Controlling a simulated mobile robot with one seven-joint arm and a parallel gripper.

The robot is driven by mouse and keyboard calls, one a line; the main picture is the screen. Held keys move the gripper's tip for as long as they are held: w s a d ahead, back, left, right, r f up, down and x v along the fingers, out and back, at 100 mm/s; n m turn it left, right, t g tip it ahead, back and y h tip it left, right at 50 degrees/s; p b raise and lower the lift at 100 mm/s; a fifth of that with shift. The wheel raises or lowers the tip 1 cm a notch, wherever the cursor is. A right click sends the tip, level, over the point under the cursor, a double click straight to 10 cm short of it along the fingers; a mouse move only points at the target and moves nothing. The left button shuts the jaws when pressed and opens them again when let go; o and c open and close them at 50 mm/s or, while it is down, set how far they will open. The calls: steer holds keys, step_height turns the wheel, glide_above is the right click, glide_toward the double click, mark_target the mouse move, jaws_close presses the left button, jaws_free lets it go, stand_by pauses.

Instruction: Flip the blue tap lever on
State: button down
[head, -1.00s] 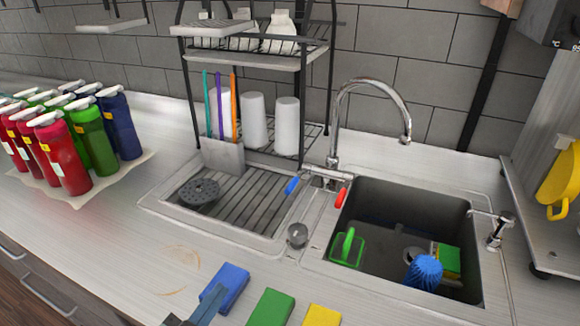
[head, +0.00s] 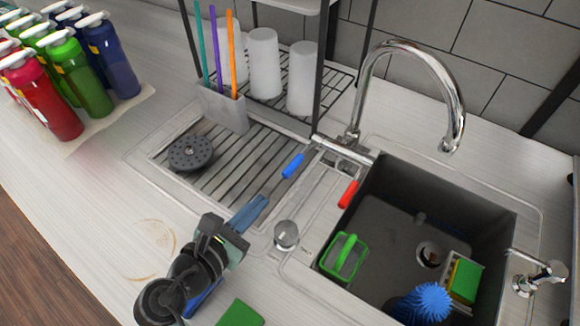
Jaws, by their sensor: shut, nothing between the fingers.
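The blue tap lever (head: 293,165) is on the left side of the chrome tap's base, angled down and left toward the drainboard. The red tap lever (head: 348,194) is on the right side, over the sink's edge. The chrome tap (head: 400,50) arches up and over the sink. My gripper (head: 260,202) is shut and empty. It reaches up from the lower left over the drainboard's front edge, its fingers pointing toward the blue lever. A gap shows between the fingertips and the lever.
A drying rack (head: 318,75) with white cups stands behind the drainboard. Bottles (head: 85,75) stand at upper left. A green sponge (head: 240,314) lies in front.

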stand_by(0.3)
steer(key=x, duration=1)
steer(key=shift+r, duration=0.1)
steer(key=shift+r+p, duration=0.15)
steer(key=shift+p, duration=0.3)
